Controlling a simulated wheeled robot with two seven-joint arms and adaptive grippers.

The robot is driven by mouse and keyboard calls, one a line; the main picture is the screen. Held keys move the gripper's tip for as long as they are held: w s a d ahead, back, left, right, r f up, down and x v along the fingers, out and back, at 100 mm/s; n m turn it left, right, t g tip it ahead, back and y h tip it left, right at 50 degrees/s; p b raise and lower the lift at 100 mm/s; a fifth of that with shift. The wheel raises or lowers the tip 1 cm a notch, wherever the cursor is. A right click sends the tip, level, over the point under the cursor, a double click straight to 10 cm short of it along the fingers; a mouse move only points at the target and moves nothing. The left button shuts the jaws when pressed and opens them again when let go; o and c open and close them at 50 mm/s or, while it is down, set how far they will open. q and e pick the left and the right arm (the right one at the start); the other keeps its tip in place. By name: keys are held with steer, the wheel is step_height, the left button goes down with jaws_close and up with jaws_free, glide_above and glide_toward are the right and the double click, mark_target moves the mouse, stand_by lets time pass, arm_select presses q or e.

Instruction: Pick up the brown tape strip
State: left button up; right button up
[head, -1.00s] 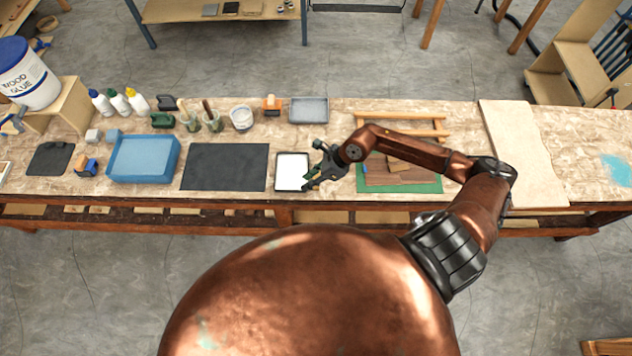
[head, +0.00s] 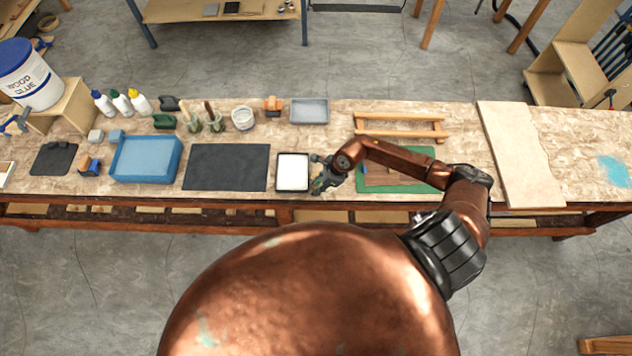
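I cannot make out a brown tape strip for certain. Brown flat pieces (head: 380,178) lie on the green mat (head: 412,186), partly hidden by my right arm. My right gripper (head: 318,181) is at the right edge of the black-rimmed tray with a white inside (head: 292,168), left of the green mat. Its fingers are small and dark, so I cannot tell whether they are open or hold anything. My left gripper is not in view.
A dark mat (head: 227,167) and a blue tray (head: 146,159) lie to the left. A wooden frame (head: 400,134) lies behind my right arm. A pale board (head: 520,155) lies to the right. Bottles and brush pots stand at the back left.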

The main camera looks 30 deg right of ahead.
jaws_close()
steer(key=shift+r, duration=0.1)
stand_by(0.4)
